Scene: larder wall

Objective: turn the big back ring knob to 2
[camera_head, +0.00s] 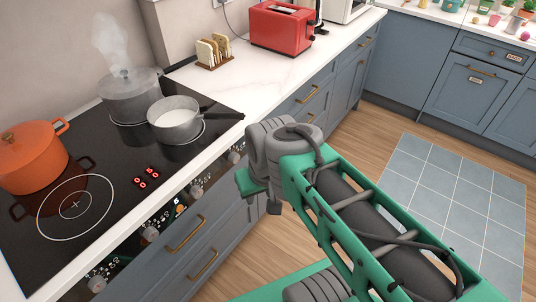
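The black glass hob (105,165) has a control strip along its front edge. Several round knobs show there: a left one (97,284), one left of the middle (150,233), one right of the middle (196,192) and a right one (233,157). I cannot tell which serves the big back ring, nor read their marks. Small red digits (146,176) glow on the glass. A steaming grey pot (130,98) stands on a back ring. My gripper (262,197) hangs in front of the right part of the strip. Its fingers are mostly hidden by my arm.
An orange pot (32,160) stands at the left of the hob. A saucepan of white liquid (175,120) points its handle right. A big front ring (75,205) is bare. Drawer handles (185,234) stick out below the strip. The tiled floor mat (450,195) is clear.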

